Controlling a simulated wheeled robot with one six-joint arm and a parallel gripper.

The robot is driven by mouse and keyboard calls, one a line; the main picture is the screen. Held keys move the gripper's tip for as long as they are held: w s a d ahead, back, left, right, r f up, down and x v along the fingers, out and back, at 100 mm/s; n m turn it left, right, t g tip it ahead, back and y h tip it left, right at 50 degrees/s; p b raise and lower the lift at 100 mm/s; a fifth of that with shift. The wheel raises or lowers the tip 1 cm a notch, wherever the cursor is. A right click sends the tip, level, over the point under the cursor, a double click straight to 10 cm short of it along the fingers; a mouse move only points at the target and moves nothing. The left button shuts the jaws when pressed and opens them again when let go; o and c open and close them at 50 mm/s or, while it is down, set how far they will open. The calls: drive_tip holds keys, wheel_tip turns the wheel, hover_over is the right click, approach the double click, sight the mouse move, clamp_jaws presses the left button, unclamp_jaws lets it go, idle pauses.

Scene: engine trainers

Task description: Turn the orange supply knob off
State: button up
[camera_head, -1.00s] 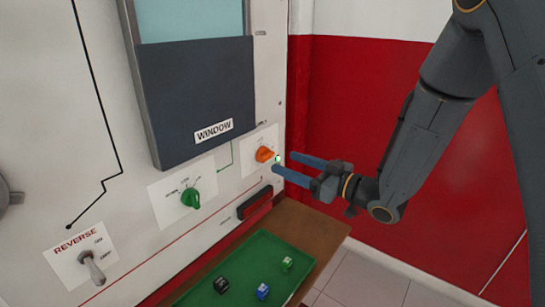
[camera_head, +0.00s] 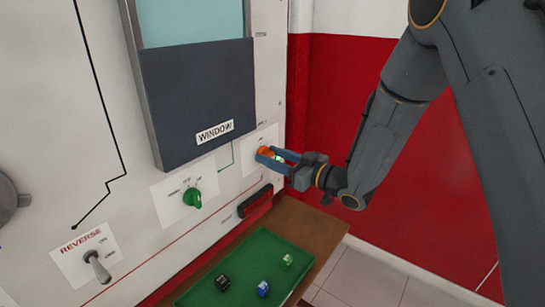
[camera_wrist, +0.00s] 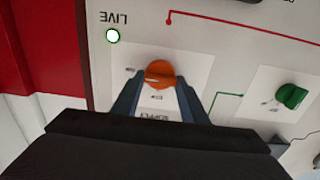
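The orange supply knob (camera_head: 264,152) sits on a white label plate at the right edge of the panel. In the wrist view the orange knob (camera_wrist: 159,74) shows between the fingertips, with the word SUPPLY upside down beside it. My gripper (camera_head: 270,155) reaches it from the right, its blue fingers either side of the knob. A lit round LIVE lamp (camera_wrist: 113,36) is near the knob.
A green knob (camera_head: 192,197) is to the left on the panel, below the dark WINDOW panel (camera_head: 195,95). A dark red-black handle (camera_head: 255,201) sits below the orange knob. A green tray (camera_head: 240,262) with small cubes lies underneath. A red wall stands to the right.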

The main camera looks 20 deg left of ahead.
drive_tip(key=shift+c, duration=1.3)
drive_tip(key=shift+n+b, duration=0.3)
drive_tip(key=shift+n, duration=0.1)
drive_tip(key=n+b, duration=0.3)
drive_tip(key=shift+f+n, duration=0.15)
drive_tip(key=shift+n, duration=0.15)
drive_tip(key=n+b, duration=1.3)
drive_tip(key=b, duration=0.1)
drive_tip(key=shift+s+a+f+n, duration=0.1)
drive_tip(key=shift+s+f+n, duration=0.05)
drive_tip(key=shift+s+n, duration=0.15)
